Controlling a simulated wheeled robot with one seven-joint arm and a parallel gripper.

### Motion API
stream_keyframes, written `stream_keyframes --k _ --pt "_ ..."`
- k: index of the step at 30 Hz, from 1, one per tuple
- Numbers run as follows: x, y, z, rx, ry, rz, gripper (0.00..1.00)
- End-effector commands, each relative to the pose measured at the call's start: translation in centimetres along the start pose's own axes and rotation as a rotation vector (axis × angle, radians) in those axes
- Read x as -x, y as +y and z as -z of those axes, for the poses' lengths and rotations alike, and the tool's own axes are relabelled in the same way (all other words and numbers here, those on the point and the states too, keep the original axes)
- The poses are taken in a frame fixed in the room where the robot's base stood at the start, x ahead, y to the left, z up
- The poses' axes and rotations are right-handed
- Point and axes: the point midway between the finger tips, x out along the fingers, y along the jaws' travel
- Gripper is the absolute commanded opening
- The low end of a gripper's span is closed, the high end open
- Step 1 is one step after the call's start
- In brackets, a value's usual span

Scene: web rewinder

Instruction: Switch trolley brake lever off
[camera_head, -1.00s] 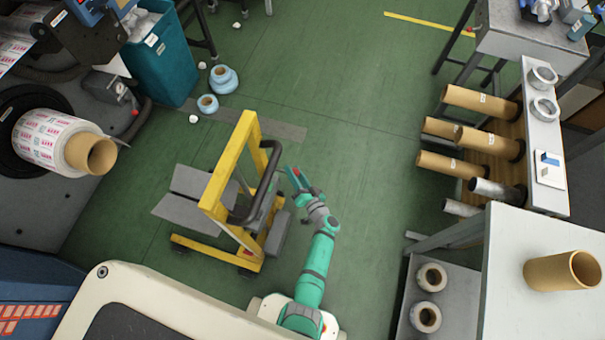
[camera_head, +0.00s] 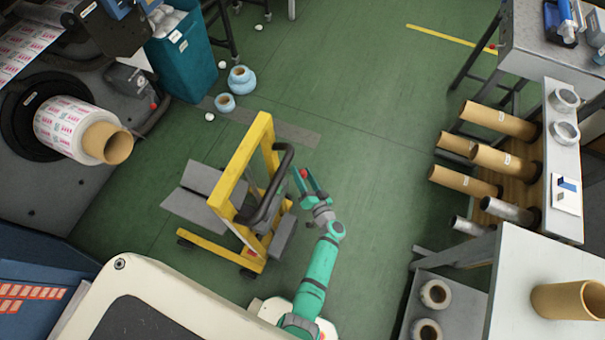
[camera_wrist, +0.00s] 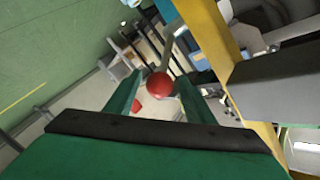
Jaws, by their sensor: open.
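The yellow trolley (camera_head: 228,178) stands on the green floor in the head view, with a dark padded bar on its right side. The brake lever (camera_wrist: 172,45) shows in the wrist view as a thin pale rod ending in a red ball knob (camera_wrist: 157,84). My gripper (camera_head: 305,178) is right beside the trolley's bar. In the wrist view my gripper (camera_wrist: 158,92) has its two green fingers apart, with the red knob seen between them. I cannot tell whether either finger touches the knob. The lever's base is hidden in the head view.
A yellow trolley post (camera_wrist: 212,38) is close on the right in the wrist view. A paper roll (camera_head: 68,130) on the machine is at the left, and blue rolls (camera_head: 240,80) lie on the floor. A rack with brown tubes (camera_head: 500,118) stands right. Floor between is clear.

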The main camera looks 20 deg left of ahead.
Motion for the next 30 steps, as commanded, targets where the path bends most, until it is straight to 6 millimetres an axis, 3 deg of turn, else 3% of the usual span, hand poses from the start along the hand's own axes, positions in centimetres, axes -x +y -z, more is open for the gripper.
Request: stream_keyframes --k 5,18,30 --pt "2.0 0.0 -0.1 -0.001 0.001 -0.002 0.49" --pt "9.4 0.0 -0.1 -0.001 0.000 0.000 0.49" --pt "10.7 0.0 0.0 0.000 0.000 0.001 0.49"
